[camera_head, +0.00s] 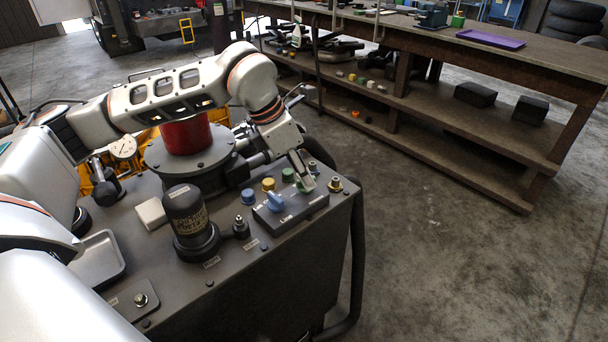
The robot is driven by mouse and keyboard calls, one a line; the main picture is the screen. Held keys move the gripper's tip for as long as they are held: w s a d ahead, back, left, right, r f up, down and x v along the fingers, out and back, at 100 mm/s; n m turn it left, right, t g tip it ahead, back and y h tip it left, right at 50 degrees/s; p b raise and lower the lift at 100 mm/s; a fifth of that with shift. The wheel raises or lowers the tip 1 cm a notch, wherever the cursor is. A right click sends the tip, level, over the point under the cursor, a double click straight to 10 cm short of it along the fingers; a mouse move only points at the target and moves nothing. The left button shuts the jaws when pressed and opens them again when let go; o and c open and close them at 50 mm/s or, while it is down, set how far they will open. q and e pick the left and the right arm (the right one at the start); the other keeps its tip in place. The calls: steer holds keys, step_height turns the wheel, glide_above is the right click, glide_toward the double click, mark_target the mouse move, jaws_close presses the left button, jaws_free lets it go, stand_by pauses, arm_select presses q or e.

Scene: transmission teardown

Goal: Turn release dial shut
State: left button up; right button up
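A blue dial (275,201) with a pointer-shaped knob sits on a dark raised control box (292,212) on the machine's top. Small white labels lie around the dial; they are too small to read. My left gripper (307,183) points down at the right end of this box, to the right of the blue dial and apart from it. Its fingertips are close to the box and a green cap (288,174). I cannot tell whether its fingers are open or shut. My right gripper is out of view.
Yellow (268,184) and blue (248,196) caps and a brass fitting (336,184) stand near the box. A black canister (190,220) and red cylinder (187,134) stand to the left. A grey tray (98,262) lies front left. A workbench (480,62) stands behind, across open floor.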

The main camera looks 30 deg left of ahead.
arm_select(q)
steer(key=shift+w+f, duration=0.1)
steer(key=shift+f, duration=0.1)
jaws_close()
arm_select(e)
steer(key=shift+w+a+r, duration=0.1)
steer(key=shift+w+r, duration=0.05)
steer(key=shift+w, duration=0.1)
